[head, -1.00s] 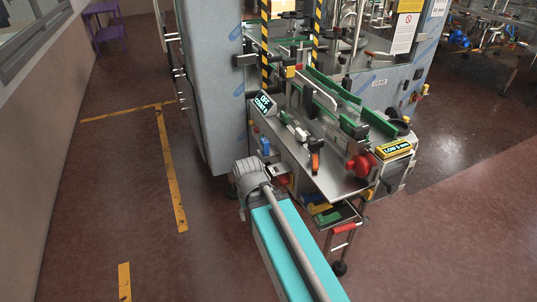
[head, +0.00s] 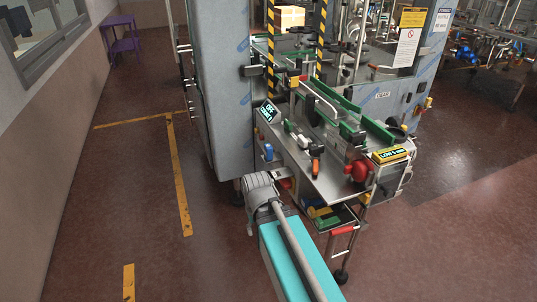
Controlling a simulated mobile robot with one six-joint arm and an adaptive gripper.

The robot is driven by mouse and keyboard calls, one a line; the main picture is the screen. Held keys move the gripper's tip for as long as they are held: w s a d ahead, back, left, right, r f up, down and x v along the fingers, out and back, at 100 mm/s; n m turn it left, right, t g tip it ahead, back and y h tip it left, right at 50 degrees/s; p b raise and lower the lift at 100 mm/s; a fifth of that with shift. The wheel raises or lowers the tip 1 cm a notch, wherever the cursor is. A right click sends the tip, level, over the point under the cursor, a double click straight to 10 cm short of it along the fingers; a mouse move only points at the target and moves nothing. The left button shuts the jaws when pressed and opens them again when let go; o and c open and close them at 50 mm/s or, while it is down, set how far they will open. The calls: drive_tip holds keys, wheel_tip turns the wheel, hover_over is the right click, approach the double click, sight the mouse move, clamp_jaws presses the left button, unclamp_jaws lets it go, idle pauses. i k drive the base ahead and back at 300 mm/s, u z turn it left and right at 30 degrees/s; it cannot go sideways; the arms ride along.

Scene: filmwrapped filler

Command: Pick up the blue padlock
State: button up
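A small blue object (head: 268,152), which looks like the blue padlock, is on the left side of the machine's front end, below the black "OFF" sign. It is too small in the head view to tell its shackle or how it is attached. My gripper cannot be made out in the head view, so its distance from the blue object does not show.
An orange-handled tool (head: 316,160) lies on the metal table (head: 335,187). A red knob (head: 360,172) sticks out at right. The floor at left is clear.

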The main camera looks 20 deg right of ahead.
sight(267, 149)
drive_tip(key=u, duration=0.75)
drive_tip(key=i, duration=0.5)
drive_tip(key=z, duration=0.2)
